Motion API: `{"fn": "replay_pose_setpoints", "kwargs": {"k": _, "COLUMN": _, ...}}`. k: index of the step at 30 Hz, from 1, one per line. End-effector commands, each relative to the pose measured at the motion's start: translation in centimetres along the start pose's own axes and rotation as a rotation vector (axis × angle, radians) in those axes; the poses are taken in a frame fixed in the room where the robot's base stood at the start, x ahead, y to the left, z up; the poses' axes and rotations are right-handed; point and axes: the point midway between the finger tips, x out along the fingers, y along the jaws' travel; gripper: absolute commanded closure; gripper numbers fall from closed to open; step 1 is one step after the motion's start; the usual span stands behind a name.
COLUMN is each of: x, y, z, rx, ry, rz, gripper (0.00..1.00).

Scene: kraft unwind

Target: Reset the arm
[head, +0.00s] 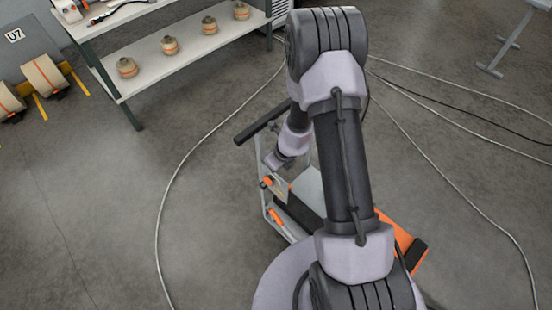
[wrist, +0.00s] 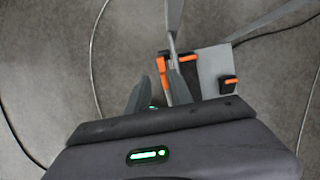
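My arm (head: 345,165) rises from the base at the bottom of the head view, bends at the top, and its far part hangs down behind the upper link. My gripper (wrist: 158,88) shows in the wrist view, pointing toward the floor. In the head view the arm hides much of the wrist, and the finger state is hard to make out there.
A grey and orange cart-like frame (wrist: 212,70) lies close beyond the fingers; I cannot tell whether it is part of me. More rolls (head: 45,75) lie far left. Cables (head: 165,200) cross the open floor.

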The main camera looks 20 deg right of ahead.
Motion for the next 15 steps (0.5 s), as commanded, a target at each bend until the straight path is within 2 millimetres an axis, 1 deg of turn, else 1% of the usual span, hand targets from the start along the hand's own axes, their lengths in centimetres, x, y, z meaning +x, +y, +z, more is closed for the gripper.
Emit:
{"fn": "replay_pose_setpoints", "kwargs": {"k": 1, "x": -1.4, "y": 0.0, "z": 0.1, "rx": 0.0, "ry": -0.001, "rz": -0.001, "gripper": 0.73}}
{"fn": "replay_pose_setpoints", "kwargs": {"k": 3, "x": -2.4, "y": 0.0, "z": 0.1, "rx": -0.001, "ry": 0.0, "rz": 0.0, "gripper": 0.73}}
{"fn": "replay_pose_setpoints", "kwargs": {"k": 5, "x": -3.0, "y": 0.0, "z": 0.0, "rx": 0.001, "ry": 0.0, "rz": 0.0, "gripper": 0.73}}
{"fn": "replay_pose_setpoints", "kwargs": {"k": 8, "x": -3.3, "y": 0.0, "z": 0.0, "rx": 0.001, "ry": 0.001, "rz": 0.0, "gripper": 0.73}}
{"fn": "replay_pose_setpoints", "kwargs": {"k": 15, "x": -3.2, "y": 0.0, "z": -0.1, "rx": 0.0, "ry": 0.001, "rz": 0.001, "gripper": 0.73}}
